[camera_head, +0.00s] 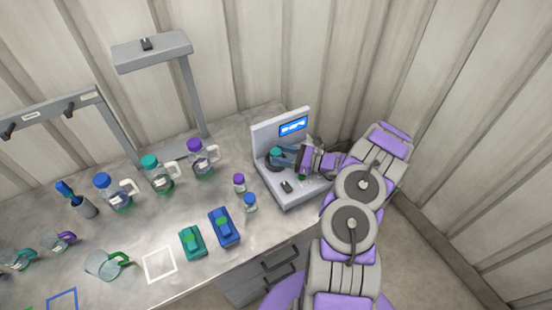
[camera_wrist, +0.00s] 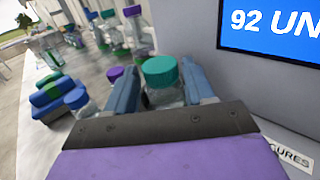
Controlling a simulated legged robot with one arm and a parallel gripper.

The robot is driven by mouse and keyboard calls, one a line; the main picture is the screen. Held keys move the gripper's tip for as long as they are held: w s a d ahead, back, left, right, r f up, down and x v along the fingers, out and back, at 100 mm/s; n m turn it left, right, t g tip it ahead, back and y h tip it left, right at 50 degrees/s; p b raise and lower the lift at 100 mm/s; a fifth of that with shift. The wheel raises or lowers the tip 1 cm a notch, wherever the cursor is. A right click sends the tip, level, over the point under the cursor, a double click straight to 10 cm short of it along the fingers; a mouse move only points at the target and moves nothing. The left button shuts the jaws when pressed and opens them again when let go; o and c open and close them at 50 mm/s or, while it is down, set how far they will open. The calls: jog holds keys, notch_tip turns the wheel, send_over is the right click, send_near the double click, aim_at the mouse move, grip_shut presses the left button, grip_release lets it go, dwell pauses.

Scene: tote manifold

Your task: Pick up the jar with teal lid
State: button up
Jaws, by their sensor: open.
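The jar with the teal lid (camera_wrist: 162,80) is a small clear jar, seen upright between the two blue fingers of my gripper (camera_wrist: 160,92) in the wrist view. Its lower part is hidden by the gripper body. In the head view the teal lid (camera_head: 276,153) shows at the fingertips of my gripper (camera_head: 283,157), over the grey device with a screen (camera_head: 262,135). My gripper is open around the jar. I cannot tell whether either finger touches it.
A purple-lidded jar (camera_head: 239,183) and a blue-lidded jar (camera_head: 250,203) stand left of the device. Teal (camera_head: 192,243) and blue (camera_head: 224,228) blocks lie nearer the table's front edge. Several handled bottles stand farther left. The device's lit screen (camera_head: 293,126) rises close behind my gripper.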

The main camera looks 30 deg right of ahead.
jog(key=shift+x, duration=1.2)
jog(key=shift+d, duration=0.15)
jog(key=shift+c, duration=0.4)
jog(key=c, duration=0.7)
